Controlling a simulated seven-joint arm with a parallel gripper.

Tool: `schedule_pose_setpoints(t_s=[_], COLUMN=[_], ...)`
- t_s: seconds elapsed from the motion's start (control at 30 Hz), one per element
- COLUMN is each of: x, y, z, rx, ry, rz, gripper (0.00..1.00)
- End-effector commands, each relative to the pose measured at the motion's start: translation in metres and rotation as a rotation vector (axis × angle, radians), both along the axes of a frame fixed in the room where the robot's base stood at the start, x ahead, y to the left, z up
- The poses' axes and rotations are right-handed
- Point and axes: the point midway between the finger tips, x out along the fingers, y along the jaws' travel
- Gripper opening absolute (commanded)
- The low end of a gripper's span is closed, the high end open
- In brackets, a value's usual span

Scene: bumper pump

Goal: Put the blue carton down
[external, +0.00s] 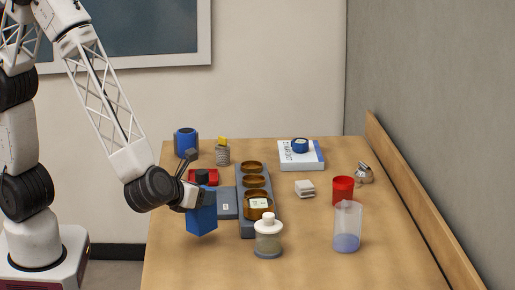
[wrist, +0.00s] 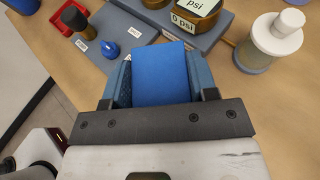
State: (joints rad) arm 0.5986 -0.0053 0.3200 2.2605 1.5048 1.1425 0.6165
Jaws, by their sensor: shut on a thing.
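The blue carton (external: 201,219) is in my gripper (external: 195,196), near the left front part of the wooden table. It leans slightly in the external view, and I cannot tell whether its lower end touches the table. In the wrist view the carton (wrist: 162,75) sits between the two blue-grey fingers, which press on its sides. My gripper is shut on it. The carton's underside is hidden in the wrist view.
A grey base (external: 246,229) with several brass cups stands just right of the carton. A white-lidded jar (external: 268,239) stands at its front. A red tray (external: 203,177) and blue canister (external: 186,143) are behind. Bare table (external: 185,265) lies in front.

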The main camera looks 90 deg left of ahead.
Motion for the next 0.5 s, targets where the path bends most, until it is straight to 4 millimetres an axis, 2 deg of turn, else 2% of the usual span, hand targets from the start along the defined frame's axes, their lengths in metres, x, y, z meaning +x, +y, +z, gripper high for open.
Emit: schedule_pose_setpoints(t_s=[0.3,0.5], x=[0.000,0.000], y=[0.000,0.000], z=[-0.030,-0.033], rx=[0.001,0.001], ry=[0.001,0.001], rz=[-0.001,0.000], gripper=[0.25,0.25])
